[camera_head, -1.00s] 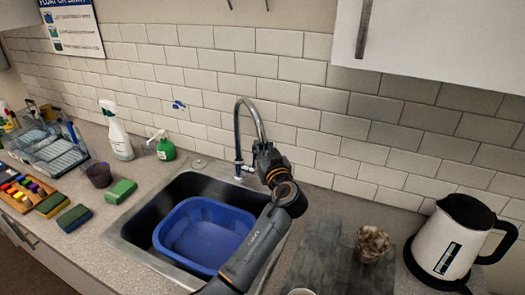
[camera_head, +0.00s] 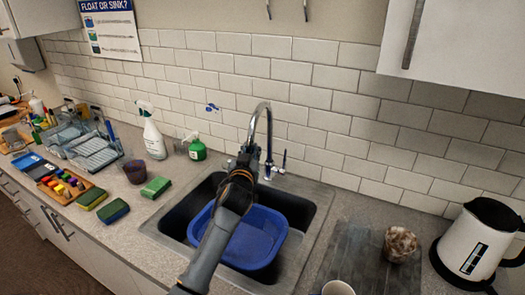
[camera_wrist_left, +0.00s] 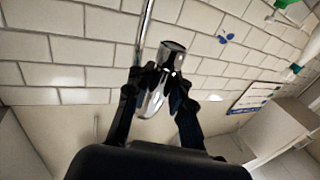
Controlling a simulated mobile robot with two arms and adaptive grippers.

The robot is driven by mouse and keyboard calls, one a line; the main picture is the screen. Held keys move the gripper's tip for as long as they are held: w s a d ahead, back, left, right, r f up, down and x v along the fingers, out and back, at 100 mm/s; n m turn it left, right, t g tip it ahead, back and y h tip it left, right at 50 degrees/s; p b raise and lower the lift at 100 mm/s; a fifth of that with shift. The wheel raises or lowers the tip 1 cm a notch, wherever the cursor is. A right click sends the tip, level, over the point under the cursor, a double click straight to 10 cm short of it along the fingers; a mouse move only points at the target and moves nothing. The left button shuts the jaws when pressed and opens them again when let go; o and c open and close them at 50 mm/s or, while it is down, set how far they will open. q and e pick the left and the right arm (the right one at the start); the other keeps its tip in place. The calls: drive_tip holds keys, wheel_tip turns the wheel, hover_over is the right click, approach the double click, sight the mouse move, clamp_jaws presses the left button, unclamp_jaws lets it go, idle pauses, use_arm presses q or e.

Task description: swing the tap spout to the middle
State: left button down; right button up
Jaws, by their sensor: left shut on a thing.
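The chrome tap (camera_head: 269,140) rises from behind the sink, and its curved spout bends over to the left and forward. My left gripper (camera_head: 245,160) is at the spout's outlet end, over the back part of the sink (camera_head: 318,222). In the left wrist view my left gripper (camera_wrist_left: 156,84) is shut on the tap spout (camera_wrist_left: 152,101), with its two black fingers on either side of the chrome. The tap lever (camera_head: 283,161) stands to the right of the column. My arm hides part of the sink. My right gripper is not in view.
A blue tub (camera_head: 270,232) sits in the sink below my arm. A glass jar (camera_head: 400,245) and a kettle (camera_head: 475,240) are right.

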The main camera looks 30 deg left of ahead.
use_arm(q)
drive_tip(key=a, duration=0.2)
drive_tip(key=shift+s+a+f, duration=0.15)
drive_tip(key=shift+a+f, duration=0.15)
drive_tip(key=c, duration=1.3)
unclamp_jaws()
drive_tip(key=shift+s, duration=0.1)
drive_tip(key=shift+o, duration=0.6)
drive_tip(key=shift+s+a+r, duration=0.15)
drive_tip(key=shift+s+r, duration=0.05)
drive_tip(key=v, duration=1.2)
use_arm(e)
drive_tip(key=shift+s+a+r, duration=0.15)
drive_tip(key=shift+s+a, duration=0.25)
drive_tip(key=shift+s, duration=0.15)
